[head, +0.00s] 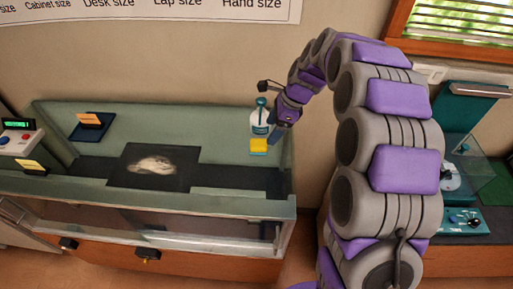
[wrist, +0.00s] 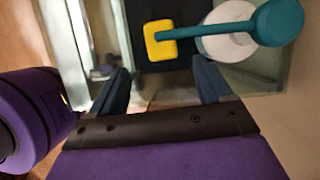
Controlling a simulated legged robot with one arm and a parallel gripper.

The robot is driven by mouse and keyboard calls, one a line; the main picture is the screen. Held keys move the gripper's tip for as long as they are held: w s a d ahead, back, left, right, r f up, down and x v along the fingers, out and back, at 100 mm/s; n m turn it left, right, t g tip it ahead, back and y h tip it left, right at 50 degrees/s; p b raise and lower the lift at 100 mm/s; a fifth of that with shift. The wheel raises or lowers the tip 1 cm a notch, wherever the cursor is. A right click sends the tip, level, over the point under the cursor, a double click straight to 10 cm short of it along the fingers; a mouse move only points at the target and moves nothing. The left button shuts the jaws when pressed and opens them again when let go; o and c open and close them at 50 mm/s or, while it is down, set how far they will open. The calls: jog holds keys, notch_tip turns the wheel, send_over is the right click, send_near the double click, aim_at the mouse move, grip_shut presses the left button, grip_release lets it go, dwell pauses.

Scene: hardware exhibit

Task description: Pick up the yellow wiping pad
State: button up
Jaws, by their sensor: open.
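The yellow wiping pad (head: 259,146) is a small block in the green-walled display case, just in front of a white bottle with a teal top (head: 261,121). In the wrist view the pad (wrist: 161,50) lies beyond the fingertips, roughly centred between them. A thin teal rod from the bottle's round teal top (wrist: 277,22) crosses over part of the pad in that view. My gripper (wrist: 162,75) is open, with nothing between its two dark blue fingers. In the head view my gripper (head: 274,136) is beside the bottle and the pad, at their right.
The case (head: 160,205) has a front rim and a right side wall close to my gripper. A dark square with a pale object (head: 152,165) lies left of the pad. A dark blue stand (head: 91,126) is farther left. A teal device (head: 462,220) stands at right.

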aim_at(264, 142)
jog(key=shift+f, duration=1.25)
jog(key=x, duration=0.2)
jog(key=b+x, duration=0.1)
jog(key=x, duration=0.2)
jog(key=shift+w+a+f, duration=0.15)
jog(key=shift+a, duration=0.3)
jog(key=shift+d, duration=0.15)
jog(key=shift+c, duration=0.2)
jog(key=shift+d, duration=0.15)
jog(key=c, duration=0.3)
jog(key=shift+a, duration=0.2)
jog(key=c, duration=0.8)
